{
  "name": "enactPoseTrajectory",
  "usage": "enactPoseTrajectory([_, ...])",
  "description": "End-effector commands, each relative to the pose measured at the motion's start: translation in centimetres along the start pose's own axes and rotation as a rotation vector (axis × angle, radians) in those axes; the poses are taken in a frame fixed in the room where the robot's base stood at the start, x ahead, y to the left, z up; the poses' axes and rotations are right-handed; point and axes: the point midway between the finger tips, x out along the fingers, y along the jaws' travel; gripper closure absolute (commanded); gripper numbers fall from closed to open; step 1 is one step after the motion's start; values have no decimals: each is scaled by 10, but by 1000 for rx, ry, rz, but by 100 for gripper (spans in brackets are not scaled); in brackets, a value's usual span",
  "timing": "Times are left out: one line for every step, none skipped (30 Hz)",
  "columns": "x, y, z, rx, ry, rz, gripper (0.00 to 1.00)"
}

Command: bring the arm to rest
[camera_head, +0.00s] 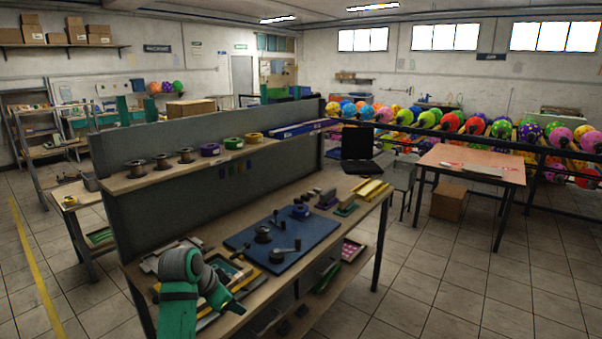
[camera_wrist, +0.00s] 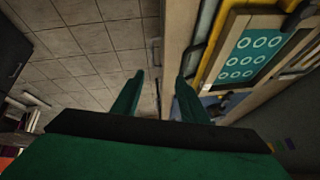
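My green arm reaches in from the bottom left of the head view over the near end of the long wooden workbench (camera_head: 330,222). My gripper (camera_head: 238,300) is above the bench's near front edge, and its fingers are too small there to read. In the wrist view my gripper (camera_wrist: 160,78) has two green fingers standing apart with nothing between them. Behind the gap are floor tiles and the bench edge. A teal panel with white rings (camera_wrist: 243,55) in a wooden frame lies to the right of the fingers.
A blue mat (camera_head: 268,242) with dark tools lies on the bench beyond my arm. A grey partition (camera_head: 170,212) with a shelf of spools rises behind it. Free tiled floor (camera_head: 410,285) lies to the right, before a red-topped table (camera_head: 470,163).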

Motion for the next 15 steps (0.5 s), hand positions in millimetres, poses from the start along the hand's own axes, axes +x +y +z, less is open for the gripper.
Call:
enactPoseTrajectory([13,8,0,-14,16,1,60])
enactPoseTrajectory([20,12,0,-22,25,-2,60])
enactPoseTrajectory([29,18,-1,-34,40,-7,60])
enactPoseTrajectory([38,23,-1,-45,52,-9,60])
enactPoseTrajectory([46,28,-2,-57,65,-13,60])
enactPoseTrajectory([59,37,-2,-76,85,-18,60])
enactPoseTrajectory([69,44,-2,-91,99,-23,60])
enactPoseTrajectory([79,52,-2,-106,114,-27,60])
enactPoseTrajectory([91,62,-2,-128,135,-34,60])
enactPoseTrajectory([100,70,-2,-145,150,-39,60])
enactPoseTrajectory([109,78,-1,-161,164,-44,60])
enactPoseTrajectory([120,89,0,-185,184,-51,60])
enactPoseTrajectory([127,96,1,-201,198,-58,60])
enactPoseTrajectory([135,105,2,-218,211,-64,60])
enactPoseTrajectory([144,116,4,-241,228,-71,60])
